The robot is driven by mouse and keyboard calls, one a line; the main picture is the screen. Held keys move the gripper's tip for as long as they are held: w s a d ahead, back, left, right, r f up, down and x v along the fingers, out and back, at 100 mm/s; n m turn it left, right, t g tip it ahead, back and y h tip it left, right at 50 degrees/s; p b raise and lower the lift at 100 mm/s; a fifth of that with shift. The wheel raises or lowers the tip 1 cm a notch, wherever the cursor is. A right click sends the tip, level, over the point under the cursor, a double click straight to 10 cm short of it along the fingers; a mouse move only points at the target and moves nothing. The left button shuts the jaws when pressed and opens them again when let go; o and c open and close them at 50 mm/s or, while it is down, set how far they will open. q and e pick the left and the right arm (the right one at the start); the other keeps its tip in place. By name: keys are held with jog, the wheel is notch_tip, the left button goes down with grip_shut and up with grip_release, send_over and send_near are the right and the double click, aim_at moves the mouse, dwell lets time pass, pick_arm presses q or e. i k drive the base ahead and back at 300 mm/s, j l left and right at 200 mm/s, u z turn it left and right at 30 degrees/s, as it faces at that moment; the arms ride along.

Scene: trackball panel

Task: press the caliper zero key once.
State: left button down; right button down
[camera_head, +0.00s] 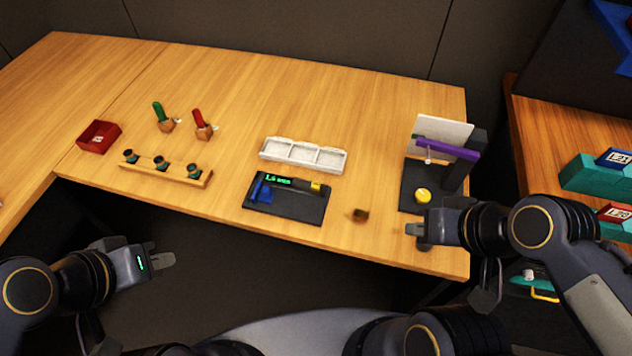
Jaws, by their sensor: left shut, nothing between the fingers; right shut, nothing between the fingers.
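The caliper (291,184) lies on a dark mat (290,208) near the front edge of the wooden table. It has a blue part at its left, a lit green display and a yellow part at its right end. The zero key is too small to tell apart. My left gripper (168,260) is shut and empty, in front of the table's edge, to the lower left of the caliper. My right gripper (412,229) is shut and empty, over the table's front right, well to the right of the caliper.
A white sectioned tray (303,155) stands behind the mat. A small brown block (360,215) lies to its right. A dark stand with a purple bar (445,148) and a yellow knob (422,195) is at the right. A wooden rack (165,173) and red box (99,137) are at the left.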

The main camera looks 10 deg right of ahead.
aim_at(316, 186)
jog(key=i+j+z, duration=0.1)
jog(key=j+z, duration=1.25)
